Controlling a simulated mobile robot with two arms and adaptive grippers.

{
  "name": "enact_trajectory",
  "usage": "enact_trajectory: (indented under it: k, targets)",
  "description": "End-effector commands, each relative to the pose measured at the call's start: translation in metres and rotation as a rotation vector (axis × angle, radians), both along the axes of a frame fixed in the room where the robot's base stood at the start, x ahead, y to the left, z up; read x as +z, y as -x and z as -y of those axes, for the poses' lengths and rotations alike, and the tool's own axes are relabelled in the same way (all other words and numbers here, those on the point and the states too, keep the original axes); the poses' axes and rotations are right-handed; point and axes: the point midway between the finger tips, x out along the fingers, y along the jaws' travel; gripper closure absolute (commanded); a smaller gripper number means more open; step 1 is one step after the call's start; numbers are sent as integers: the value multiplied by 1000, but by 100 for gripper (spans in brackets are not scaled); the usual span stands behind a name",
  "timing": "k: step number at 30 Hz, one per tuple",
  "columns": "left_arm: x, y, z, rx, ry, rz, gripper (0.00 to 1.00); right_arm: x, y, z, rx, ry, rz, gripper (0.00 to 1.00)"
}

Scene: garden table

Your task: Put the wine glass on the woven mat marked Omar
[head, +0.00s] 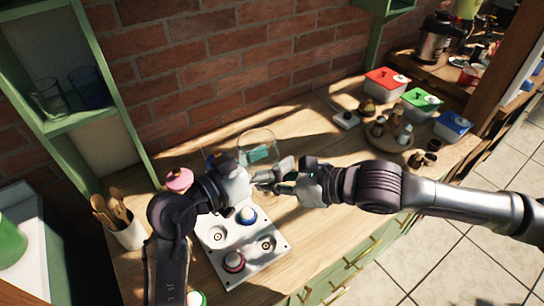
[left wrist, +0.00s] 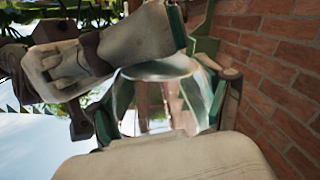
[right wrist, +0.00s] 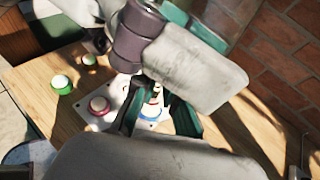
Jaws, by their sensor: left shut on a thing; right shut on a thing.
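A clear wine glass (head: 257,140) is held above the wooden counter, in front of the brick wall. Its clear bowl shows between the fingers in the left wrist view (left wrist: 160,70). My left gripper (head: 262,160) is shut on it. My right gripper (head: 277,180) comes in from the right and meets the left one close to the glass. It is also shut, apparently on the lower part of the glass; the right wrist view (right wrist: 158,105) does not show the grip clearly. The glass's stem and foot are mostly hidden by the grippers. No woven mat marked Omar can be made out.
A white board (head: 245,262) with coloured knobs lies below the grippers. A utensil crock (head: 130,235) stands at left. A round tray (head: 392,150) with small pots and red (head: 386,85), green (head: 421,103) and blue (head: 453,126) lidded boxes are at right. Green shelves stand at left.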

Motion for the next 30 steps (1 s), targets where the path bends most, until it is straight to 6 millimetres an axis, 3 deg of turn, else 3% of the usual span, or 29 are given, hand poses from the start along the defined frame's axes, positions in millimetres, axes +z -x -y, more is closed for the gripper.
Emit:
enact_trajectory:
  k: [2, 3, 8, 18, 30]
  targets:
    - [0, 1, 1, -4, 1, 1, 63, 1, 2, -2, 6, -3, 0, 100]
    - [1, 1, 1, -4, 2, 1, 63, 1, 2, -2, 6, -3, 0, 84]
    - [1, 1, 1, -4, 1, 1, 63, 1, 2, -2, 5, -3, 0, 60]
    - [1, 1, 1, -3, 2, 1, 63, 2, 2, 2, 3, 0, 1, 60]
    - [1, 1, 1, -3, 2, 1, 63, 24, 26, 51, 2, 0, 3, 60]
